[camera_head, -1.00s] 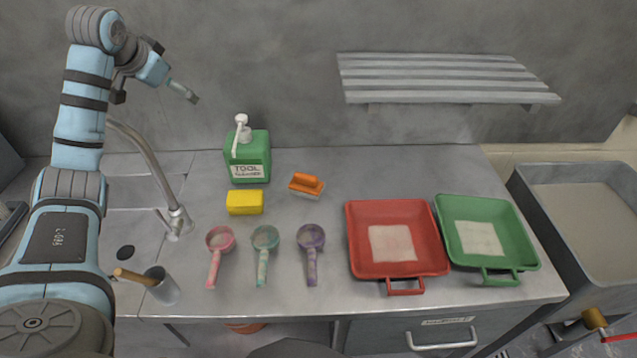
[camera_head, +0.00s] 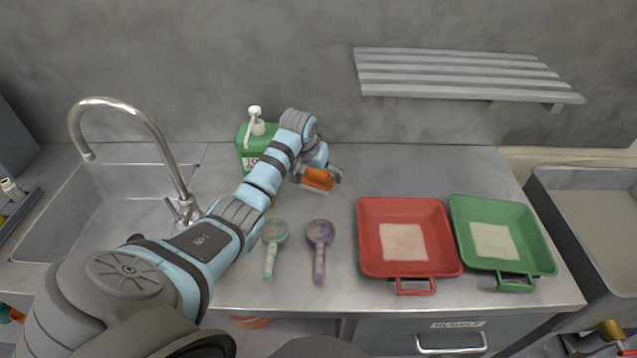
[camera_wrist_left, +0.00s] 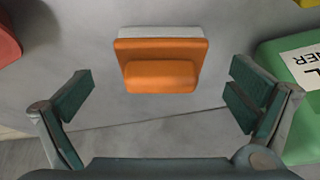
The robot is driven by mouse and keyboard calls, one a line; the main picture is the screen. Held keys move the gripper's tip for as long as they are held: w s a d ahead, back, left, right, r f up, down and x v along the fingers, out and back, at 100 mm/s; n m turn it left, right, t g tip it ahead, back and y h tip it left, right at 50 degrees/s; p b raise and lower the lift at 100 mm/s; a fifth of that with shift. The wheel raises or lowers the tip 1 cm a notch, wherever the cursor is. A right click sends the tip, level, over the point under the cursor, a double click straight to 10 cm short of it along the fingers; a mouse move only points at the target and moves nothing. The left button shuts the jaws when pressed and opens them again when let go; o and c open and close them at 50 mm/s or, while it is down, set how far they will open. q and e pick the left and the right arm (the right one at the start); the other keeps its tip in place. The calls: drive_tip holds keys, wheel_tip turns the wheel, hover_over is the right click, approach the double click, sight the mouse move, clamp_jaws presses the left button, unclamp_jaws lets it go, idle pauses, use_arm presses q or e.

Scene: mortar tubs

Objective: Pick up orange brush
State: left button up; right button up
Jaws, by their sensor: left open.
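The orange brush (camera_head: 318,179) lies on the steel counter, bristles toward the front, in front of the green soap bottle. In the left wrist view the brush (camera_wrist_left: 160,62) shows an orange block and handle with a pale bristle edge, ahead of and between the fingers. My left gripper (camera_head: 318,172) is at the brush, partly hidden by its own arm. In the left wrist view my left gripper (camera_wrist_left: 160,100) is open, its green-padded fingers wide apart on either side, with nothing between the pads touching the brush. My right gripper is not in view.
The green soap bottle (camera_head: 245,150) stands close to the left of my wrist. Red (camera_head: 365,240) and green (camera_head: 535,240) trays sit to the right. A slatted shelf (camera_head: 460,75) hangs above.

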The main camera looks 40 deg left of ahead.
sight(316, 172)
use_arm(q)
drive_tip(key=b+x, duration=0.1)
drive_tip(key=x, duration=0.2)
drive_tip(key=shift+w+f, duration=0.1)
drive_tip(key=shift+f, duration=0.1)
drive_tip(key=shift+a+r, duration=0.1)
drive_tip(key=shift+r, duration=0.05)
drive_tip(key=c, duration=1.4)
drive_tip(key=shift+r, duration=0.1)
wheel_tip(316, 172, up, 20)
drive_tip(key=shift+f+p, duration=0.1)
drive_tip(key=shift+p, duration=1.15)
